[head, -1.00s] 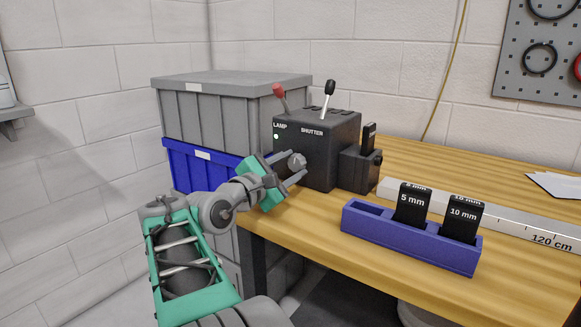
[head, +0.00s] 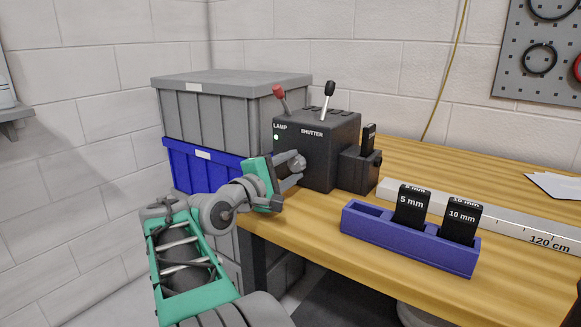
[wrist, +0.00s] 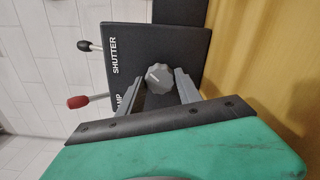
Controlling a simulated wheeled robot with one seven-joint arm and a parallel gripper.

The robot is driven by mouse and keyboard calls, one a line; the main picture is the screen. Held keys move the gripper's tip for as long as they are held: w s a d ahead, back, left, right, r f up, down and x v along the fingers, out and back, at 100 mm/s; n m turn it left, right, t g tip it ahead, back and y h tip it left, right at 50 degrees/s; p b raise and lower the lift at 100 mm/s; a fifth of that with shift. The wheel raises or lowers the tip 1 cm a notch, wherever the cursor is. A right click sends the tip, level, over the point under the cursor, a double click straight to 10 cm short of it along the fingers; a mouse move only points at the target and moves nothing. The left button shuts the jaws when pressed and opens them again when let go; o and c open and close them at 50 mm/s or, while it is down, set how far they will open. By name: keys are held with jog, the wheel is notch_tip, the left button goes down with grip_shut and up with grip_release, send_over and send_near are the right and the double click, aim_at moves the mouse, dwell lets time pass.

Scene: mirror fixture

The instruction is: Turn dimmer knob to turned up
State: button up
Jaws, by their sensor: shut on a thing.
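The dimmer knob (head: 297,163) is a grey, faceted knob on the front face of the black lamp box (head: 335,135). It also shows in the wrist view (wrist: 159,77), with a light pointer line on it. My gripper (head: 294,171) is at the box front with its fingers on either side of the knob, shut on it. In the wrist view my gripper (wrist: 163,84) reaches the knob from below, one finger on each side. A small lit lamp (head: 277,137) shows beneath the LAMP label.
A red-tipped lever (head: 279,92) and a black-tipped lever (head: 328,92) stand on the box top. A blue holder (head: 365,228) with black 5 mm and 10 mm plates stands at the front right. Stacked crates (head: 230,100) stand behind left.

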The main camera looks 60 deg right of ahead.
jog(key=m+b, duration=0.1)
jog(key=m, duration=0.2)
jog(key=shift+f+m, duration=0.1)
jog(key=shift+m, duration=0.3)
jog(key=m+b, duration=0.1)
jog(key=m, duration=0.2)
jog(key=shift+m+b, duration=0.3)
jog(key=m+b, duration=0.2)
jog(key=m, duration=0.1)
jog(key=shift+f+m, duration=0.1)
jog(key=shift+m, duration=0.3)
jog(key=m+b, duration=0.3)
jog(key=shift+m, duration=0.3)
jog(key=m+b, duration=0.2)
jog(key=m, duration=0.1)
jog(key=shift+m, duration=0.3)
jog(key=m+b, duration=0.1)
jog(key=m, duration=0.1)
jog(key=shift+m, duration=0.3)
jog(key=m, duration=2)
jog(key=shift+m, duration=1.7)
